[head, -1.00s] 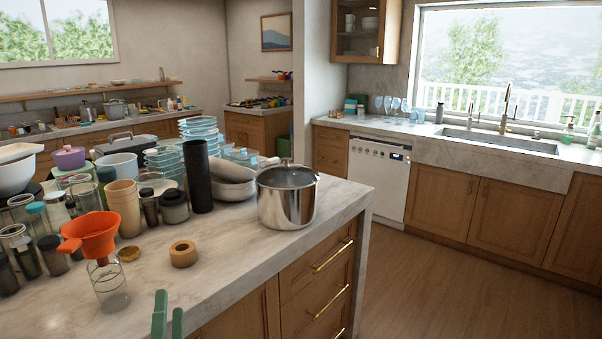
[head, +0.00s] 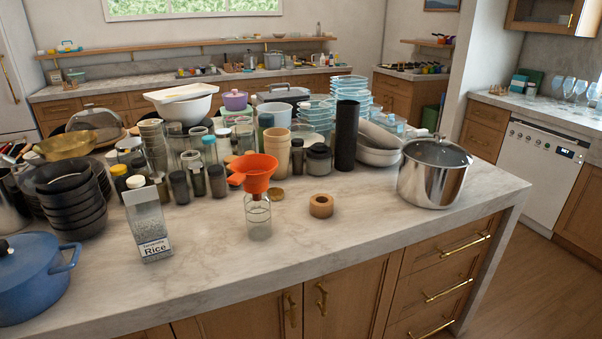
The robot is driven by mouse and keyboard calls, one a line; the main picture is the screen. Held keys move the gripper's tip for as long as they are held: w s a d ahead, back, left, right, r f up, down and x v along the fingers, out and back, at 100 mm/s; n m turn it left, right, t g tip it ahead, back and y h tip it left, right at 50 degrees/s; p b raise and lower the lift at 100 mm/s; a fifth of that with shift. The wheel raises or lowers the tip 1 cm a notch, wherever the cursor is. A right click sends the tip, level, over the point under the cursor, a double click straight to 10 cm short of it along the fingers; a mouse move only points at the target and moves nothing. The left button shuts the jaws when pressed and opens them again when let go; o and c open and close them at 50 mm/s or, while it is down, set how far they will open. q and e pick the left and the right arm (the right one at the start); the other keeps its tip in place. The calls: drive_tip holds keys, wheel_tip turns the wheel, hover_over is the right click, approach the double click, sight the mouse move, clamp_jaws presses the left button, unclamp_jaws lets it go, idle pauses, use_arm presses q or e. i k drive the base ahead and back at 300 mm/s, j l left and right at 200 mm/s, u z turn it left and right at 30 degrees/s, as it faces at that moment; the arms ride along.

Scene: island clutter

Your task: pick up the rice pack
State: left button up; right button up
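The rice pack (head: 149,228) stands upright on the marble island in the head view, left of the middle and fairly near the front edge. It is a narrow grey-white box with a label that reads "Rice". Its front and one side are in plain view, with nothing in front of it. Neither of my grippers shows in the head view now.
A blue pot (head: 30,275) and a stack of black bowls (head: 72,200) stand left of the pack. A glass bottle with an orange funnel (head: 254,172) stands right of it, then a wooden ring (head: 321,206) and a steel pot (head: 432,178). The counter (head: 200,285) before it is clear.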

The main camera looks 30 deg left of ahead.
sight(145, 216)
drive_tip(key=u, duration=0.4)
drive_tip(key=k+u, duration=0.1)
drive_tip(key=u, duration=0.35)
drive_tip(key=j+u, duration=0.15)
drive_tip(key=u, duration=0.25)
drive_tip(key=k+u, duration=0.1)
drive_tip(key=u, duration=0.3)
